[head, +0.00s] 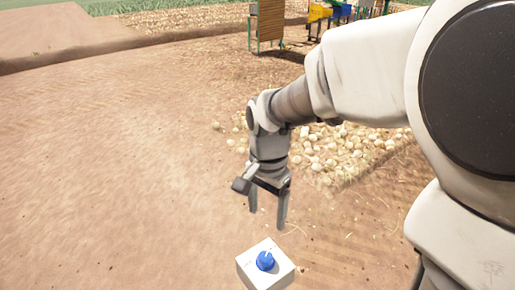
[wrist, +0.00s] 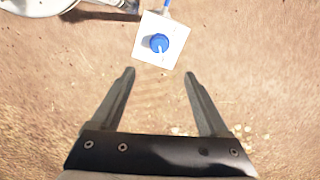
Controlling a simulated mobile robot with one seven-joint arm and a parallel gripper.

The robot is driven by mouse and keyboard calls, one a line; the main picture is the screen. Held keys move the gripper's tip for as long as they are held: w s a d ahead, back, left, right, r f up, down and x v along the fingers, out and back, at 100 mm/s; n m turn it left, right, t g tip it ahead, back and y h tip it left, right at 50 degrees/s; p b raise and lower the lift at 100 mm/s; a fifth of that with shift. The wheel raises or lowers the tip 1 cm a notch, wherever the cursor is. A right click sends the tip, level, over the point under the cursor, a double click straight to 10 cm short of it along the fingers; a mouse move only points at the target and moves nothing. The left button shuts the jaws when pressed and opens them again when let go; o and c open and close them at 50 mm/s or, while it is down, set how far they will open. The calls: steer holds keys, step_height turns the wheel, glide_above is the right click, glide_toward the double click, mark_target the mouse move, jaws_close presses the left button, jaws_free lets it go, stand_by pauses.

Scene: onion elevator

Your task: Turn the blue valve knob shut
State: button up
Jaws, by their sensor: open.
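The blue valve knob (head: 265,261) sits on top of a white box (head: 248,272) at the bottom middle of the head view. A light pointer mark shows on the knob. In the wrist view the knob (wrist: 159,43) and the white box (wrist: 145,52) are at the top middle, beyond the fingertips. A blue piece (wrist: 166,5) sticks out from the box's far edge there. My gripper (head: 267,226) is open and empty, pointing down, above and behind the box in the head view. Its fingers (wrist: 160,72) are apart and do not touch the knob.
A pile of onions (head: 345,150) lies on the soil behind my arm. A machine with green legs and a brown slatted panel (head: 270,20) stands at the back, with yellow and blue crates (head: 320,12) near it. The soil at left is bare and clear.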

mark_target(266, 256)
step_height(266, 256, down, 17)
steer(key=b, duration=0.4)
steer(key=shift+r, duration=0.1)
jaws_close()
